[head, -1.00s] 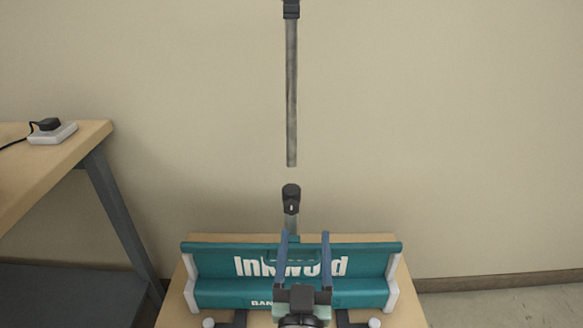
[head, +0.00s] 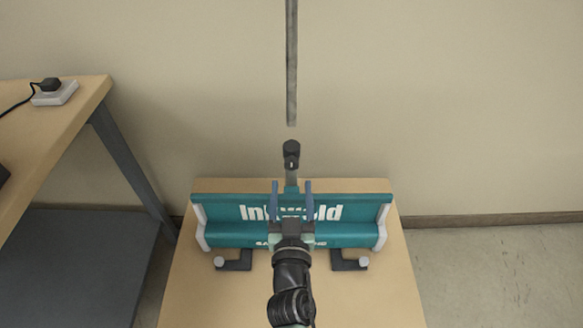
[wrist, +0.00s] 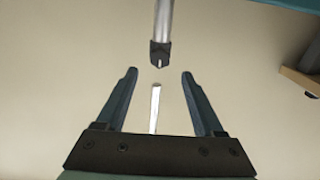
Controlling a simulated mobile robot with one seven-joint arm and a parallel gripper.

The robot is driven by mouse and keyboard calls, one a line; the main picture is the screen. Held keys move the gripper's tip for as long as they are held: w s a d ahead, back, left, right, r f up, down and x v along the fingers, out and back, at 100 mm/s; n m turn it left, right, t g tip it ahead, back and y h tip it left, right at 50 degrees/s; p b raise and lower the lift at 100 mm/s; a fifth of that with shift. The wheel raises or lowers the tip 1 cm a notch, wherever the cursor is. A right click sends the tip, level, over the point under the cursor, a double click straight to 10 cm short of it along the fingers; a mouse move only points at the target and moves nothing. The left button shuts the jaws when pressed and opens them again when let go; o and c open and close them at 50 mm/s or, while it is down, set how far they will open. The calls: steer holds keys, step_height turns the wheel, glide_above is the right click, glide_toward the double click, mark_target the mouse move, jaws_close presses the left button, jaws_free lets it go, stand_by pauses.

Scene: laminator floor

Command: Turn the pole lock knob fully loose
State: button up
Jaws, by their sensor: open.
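The pole lock knob (head: 291,150) is a small dark piece at the black collar (head: 292,163) on top of the lower grey pole section, behind the teal banner stand (head: 215,212). In the wrist view the dark collar (wrist: 160,52) shows beyond my fingertips, with a small light mark on it; knob and collar are hard to tell apart. A grey upper pole section (head: 291,70) appears above it with a visible gap. My gripper (head: 291,184) is open and empty, in line with the pole and apart from the knob. Its fingers also show in the wrist view (wrist: 160,74).
The banner stand rests on a wooden table (head: 385,290), with dark feet (head: 350,263) at its front. A wooden bench (head: 60,125) with a power strip (head: 55,93) is at the left. A plain wall stands behind; the floor at right is clear.

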mark_target(292, 166)
steer(key=w+b, duration=0.1)
steer(key=w, duration=0.5)
steer(key=shift+w+b, duration=0.3)
steer(key=shift+w, duration=0.05)
jaws_close()
